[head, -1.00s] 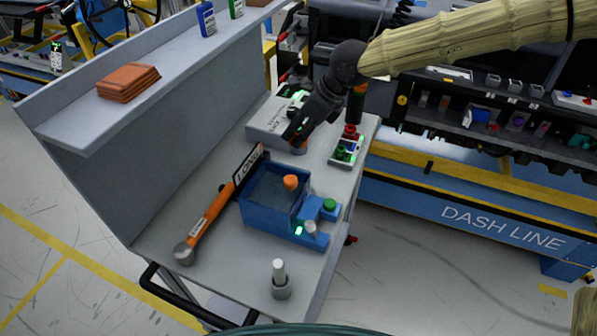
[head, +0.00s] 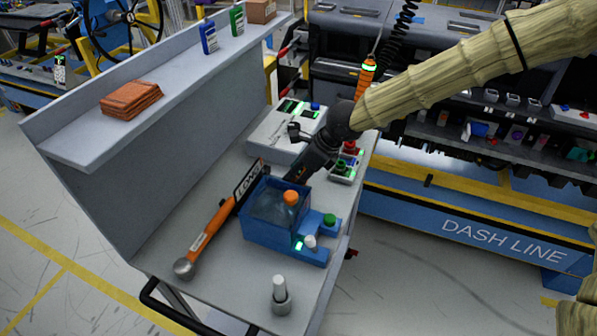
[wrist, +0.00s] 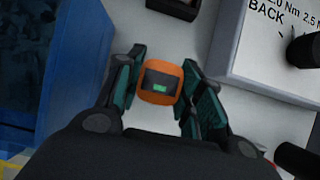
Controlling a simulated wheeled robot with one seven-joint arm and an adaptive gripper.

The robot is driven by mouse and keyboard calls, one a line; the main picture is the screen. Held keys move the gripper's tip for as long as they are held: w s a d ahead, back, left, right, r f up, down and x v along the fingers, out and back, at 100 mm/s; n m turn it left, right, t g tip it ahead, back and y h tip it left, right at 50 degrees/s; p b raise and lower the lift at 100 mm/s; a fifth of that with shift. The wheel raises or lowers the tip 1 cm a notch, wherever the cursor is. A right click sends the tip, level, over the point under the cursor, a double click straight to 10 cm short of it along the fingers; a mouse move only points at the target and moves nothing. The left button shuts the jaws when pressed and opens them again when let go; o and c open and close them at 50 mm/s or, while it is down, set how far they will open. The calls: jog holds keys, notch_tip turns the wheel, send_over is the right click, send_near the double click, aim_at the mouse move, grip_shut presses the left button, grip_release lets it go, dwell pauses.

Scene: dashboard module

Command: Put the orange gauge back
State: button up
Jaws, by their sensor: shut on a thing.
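The orange gauge (wrist: 158,84), a small rounded block with a dark screen and green digits, is between my gripper's fingers in the wrist view. My gripper (wrist: 160,72) is shut on it, one finger against each side. In the head view my gripper (head: 299,172) is low over the grey cart top, just behind the blue box (head: 263,233) and in front of the light grey instrument box (head: 268,137).
An orange-handled wrench (head: 208,236) marked "LONG" lies left of the blue box. A tray of coloured buttons (head: 346,163) is to the right. A grey post (head: 280,296) stands in front.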

jog(key=o, duration=1.3)
jog(key=shift+f, duration=0.1)
jog(key=shift+c, duration=0.2)
jog(key=v, duration=1.2)
